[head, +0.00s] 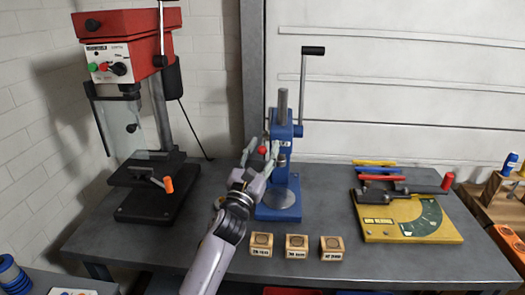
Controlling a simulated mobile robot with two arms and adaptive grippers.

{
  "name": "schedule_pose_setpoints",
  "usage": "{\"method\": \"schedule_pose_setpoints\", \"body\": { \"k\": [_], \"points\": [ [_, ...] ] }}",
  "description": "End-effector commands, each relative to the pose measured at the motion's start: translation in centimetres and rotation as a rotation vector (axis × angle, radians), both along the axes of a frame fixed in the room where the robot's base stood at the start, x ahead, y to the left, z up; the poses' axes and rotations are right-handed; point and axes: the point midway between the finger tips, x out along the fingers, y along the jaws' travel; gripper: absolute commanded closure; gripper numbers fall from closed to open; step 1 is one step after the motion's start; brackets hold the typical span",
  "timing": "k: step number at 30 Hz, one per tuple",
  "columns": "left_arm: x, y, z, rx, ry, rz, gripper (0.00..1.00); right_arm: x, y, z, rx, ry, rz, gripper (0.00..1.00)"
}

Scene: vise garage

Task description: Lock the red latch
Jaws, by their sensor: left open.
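My left gripper (260,151) is open in front of the blue press (285,140), its fingers pointing up and away. A small red knob (262,150) shows between its fingertips; whether they touch it I cannot tell. The knob's mount is hidden by the gripper. On the yellow fixture (410,232) at the right lie a red-handled bar (382,178) and an upright red grip (447,181). No red part is labelled as the latch. My right gripper is not in view.
A red drill press (125,55) with an orange-tipped handle (168,184) stands at the left. Several small wooden blocks, one at the left (261,244), line the front of the grey table (385,262). The press's lever (313,50) rises high. A wooden rack (497,195) is at the far right.

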Motion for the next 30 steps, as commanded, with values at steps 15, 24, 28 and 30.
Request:
{"method": "schedule_pose_setpoints", "body": {
  "k": [15,24,28,30],
  "points": [
    [-0.02,0.02,-0.01,0.0,0.0,0.0,0.82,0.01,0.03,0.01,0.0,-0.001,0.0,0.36],
    [-0.03,0.01,-0.02,0.0,0.0,0.0,1.0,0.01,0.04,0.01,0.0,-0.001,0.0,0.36],
    [-0.03,0.0,-0.03,0.0,0.0,0.0,1.0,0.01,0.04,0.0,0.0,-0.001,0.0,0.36],
    [-0.03,0.0,-0.03,0.0,0.0,0.0,1.0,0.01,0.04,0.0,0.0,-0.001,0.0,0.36]
  ]
}}
